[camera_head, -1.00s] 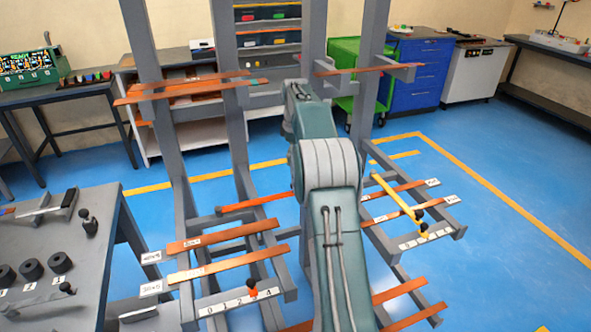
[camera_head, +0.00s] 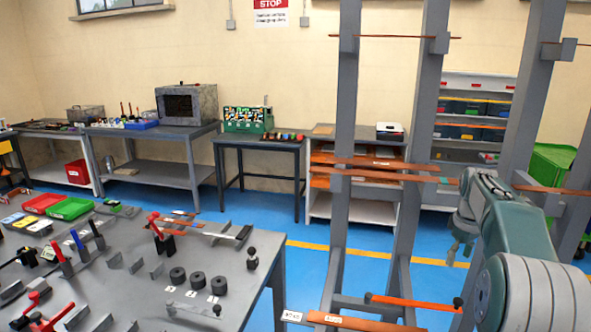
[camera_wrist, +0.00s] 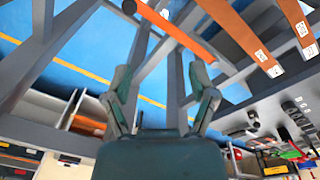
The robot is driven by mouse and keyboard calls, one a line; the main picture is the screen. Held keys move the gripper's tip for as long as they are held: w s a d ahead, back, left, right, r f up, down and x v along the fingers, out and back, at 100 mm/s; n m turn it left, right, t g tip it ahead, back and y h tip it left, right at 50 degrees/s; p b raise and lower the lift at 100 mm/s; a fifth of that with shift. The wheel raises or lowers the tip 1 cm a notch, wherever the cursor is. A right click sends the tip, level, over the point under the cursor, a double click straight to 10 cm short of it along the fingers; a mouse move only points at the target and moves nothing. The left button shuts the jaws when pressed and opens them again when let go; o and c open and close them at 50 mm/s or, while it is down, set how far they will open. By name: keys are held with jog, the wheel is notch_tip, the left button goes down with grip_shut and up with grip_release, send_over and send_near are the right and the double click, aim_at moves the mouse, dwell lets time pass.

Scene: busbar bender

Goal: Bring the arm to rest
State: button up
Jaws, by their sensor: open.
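My arm is folded at the right edge of the head view. Beyond the fingers is the grey rack frame (camera_wrist: 42,50), with copper bars (camera_wrist: 238,36) in the upper part of the view. I see no contact between the fingers and the rack.
The grey rack (camera_head: 350,130) carries copper bars (camera_head: 385,167) beside my arm. A grey workbench (camera_head: 235,290) with tools and black rollers (camera_head: 198,280) fills the lower left. Tables and shelves line the back wall. Blue floor (camera_head: 300,222) lies between.

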jog(key=s+a+r+m+t, duration=0.1)
jog(key=s+a+r, duration=0.3)
jog(key=s+a, duration=0.35)
jog(key=s+a+r+m+t, duration=0.1)
jog(key=s+a+r, duration=0.4)
jog(key=a, duration=0.4)
jog(key=s+a+f+m+t, duration=0.1)
jog(key=s+a+f, duration=0.2)
jog(key=s, duration=0.6)
jog(key=s+a+f+m+t, duration=0.1)
jog(key=s+a+f, duration=0.3)
jog(key=s, duration=0.6)
jog(key=shift+s+a+f+m+t, duration=0.2)
jog(key=shift+a+m+t, duration=0.15)
jog(key=shift+a, duration=0.8)
